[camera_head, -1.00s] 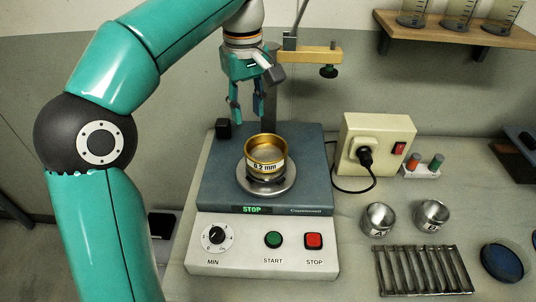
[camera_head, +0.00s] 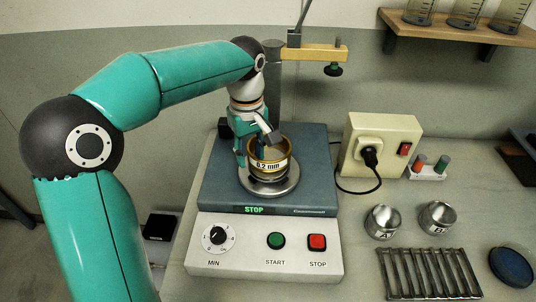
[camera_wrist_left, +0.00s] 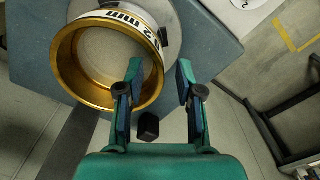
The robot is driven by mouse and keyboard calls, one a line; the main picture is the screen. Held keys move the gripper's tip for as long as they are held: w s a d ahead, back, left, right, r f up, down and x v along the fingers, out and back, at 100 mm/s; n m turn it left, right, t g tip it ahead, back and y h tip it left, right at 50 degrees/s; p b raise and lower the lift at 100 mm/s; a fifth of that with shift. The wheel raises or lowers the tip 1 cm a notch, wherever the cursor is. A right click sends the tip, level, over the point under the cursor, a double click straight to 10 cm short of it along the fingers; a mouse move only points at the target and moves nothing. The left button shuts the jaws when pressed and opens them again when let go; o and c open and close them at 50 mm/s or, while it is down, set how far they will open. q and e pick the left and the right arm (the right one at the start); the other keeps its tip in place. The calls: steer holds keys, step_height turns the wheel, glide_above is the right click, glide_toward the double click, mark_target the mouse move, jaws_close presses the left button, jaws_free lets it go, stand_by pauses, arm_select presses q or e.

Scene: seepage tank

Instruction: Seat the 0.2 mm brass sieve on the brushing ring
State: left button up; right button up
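The brass sieve (camera_head: 282,165), a gold ring with a white "0.2 mm" label, stands upright on the round silver plate (camera_head: 270,186) of the shaker. It also shows in the left wrist view (camera_wrist_left: 88,84). My left gripper (camera_head: 252,152) is low at the sieve's left back side. In the left wrist view its fingers (camera_wrist_left: 160,82) are apart, one over the sieve's rim and the other outside it. Whether they touch the wall cannot be told. I cannot make out the brushing ring. My right gripper is not in view.
The shaker (camera_head: 310,195) reads STOP. A power socket box (camera_head: 375,135) with a plugged cable stands at its right. Two metal cups (camera_head: 383,221), a slotted metal rack (camera_head: 430,273) and a blue round dish (camera_head: 512,267) lie further right. A yellow arm (camera_head: 315,54) stands behind the shaker.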

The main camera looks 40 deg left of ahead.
arm_select(q)
steer(key=shift+f, duration=0.1)
steer(key=shift+c, duration=0.3)
jaws_close()
steer(key=shift+r, duration=0.2)
